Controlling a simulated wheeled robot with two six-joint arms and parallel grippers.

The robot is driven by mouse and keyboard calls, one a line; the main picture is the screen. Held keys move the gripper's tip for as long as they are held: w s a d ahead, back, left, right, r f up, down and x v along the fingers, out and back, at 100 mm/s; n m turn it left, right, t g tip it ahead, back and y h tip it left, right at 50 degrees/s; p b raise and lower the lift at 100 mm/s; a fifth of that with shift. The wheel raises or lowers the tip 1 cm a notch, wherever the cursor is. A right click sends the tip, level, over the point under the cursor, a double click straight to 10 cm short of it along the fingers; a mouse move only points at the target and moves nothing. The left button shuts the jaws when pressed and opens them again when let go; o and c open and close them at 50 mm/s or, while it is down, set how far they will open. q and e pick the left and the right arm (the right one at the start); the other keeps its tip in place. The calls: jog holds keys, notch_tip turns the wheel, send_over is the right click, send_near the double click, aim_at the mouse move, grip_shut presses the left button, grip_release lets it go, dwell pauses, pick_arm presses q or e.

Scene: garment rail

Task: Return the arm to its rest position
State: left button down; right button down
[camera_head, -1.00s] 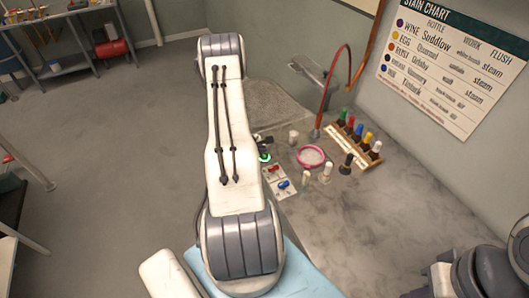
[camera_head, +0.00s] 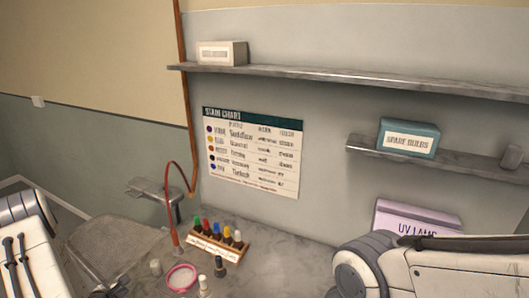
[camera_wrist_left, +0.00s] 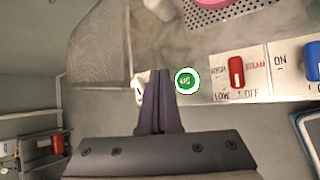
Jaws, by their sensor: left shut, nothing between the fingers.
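My left arm (camera_head: 25,250) comes in at the lower left of the head view. Its gripper (camera_head: 112,289) shows only as a dark shape at the bottom edge. In the left wrist view my left gripper (camera_wrist_left: 158,82) is shut and empty, with its dark fingers together. A round green button (camera_wrist_left: 187,81) shows just right of the fingertips. My right arm (camera_head: 440,270) fills the lower right of the head view, and its gripper is out of view.
A rack of capped bottles (camera_head: 220,241) and a pink ring (camera_head: 181,278) are on the grey counter. A red hose (camera_head: 169,205) rises behind them. A red switch (camera_wrist_left: 236,72) and a blue switch (camera_wrist_left: 312,61) sit right of the button. Shelves line the wall.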

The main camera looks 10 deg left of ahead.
pick_arm(q)
jog(key=w+d+r+m+g+b, duration=0.1)
jog(key=w+d+r+m, duration=0.15)
jog(key=d+m, duration=0.2)
jog(key=w+d+r+m+h+b, duration=0.1)
jog(key=w+d+r+m, duration=0.15)
jog(key=d, duration=0.25)
jog(key=w+d+r+m+g+b, duration=0.1)
jog(key=w+d+r+m, duration=0.1)
jog(key=w+d+m, duration=0.25)
jog(key=s+d+r+m+g+h+b, duration=0.1)
jog(key=d+r+m, duration=0.15)
jog(key=d, duration=0.35)
jog(key=s+d+r+m+b, duration=0.1)
jog(key=d+r+m, duration=0.15)
jog(key=d, duration=0.35)
jog(key=s+d+r+m+g+h+b, duration=0.2)
jog(key=s+d+r+m+g+b, duration=0.15)
jog(key=s+d+m, duration=1.25)
jog(key=s+d+r+m+g, duration=0.1)
jog(key=s+d+m, duration=0.1)
jog(key=s, duration=0.3)
jog(key=s+d+r+m+g+b, duration=0.1)
jog(key=s+d+m, duration=0.2)
jog(key=s, duration=0.3)
jog(key=shift+d+r, duration=0.25)
jog(key=shift+d, duration=0.15)
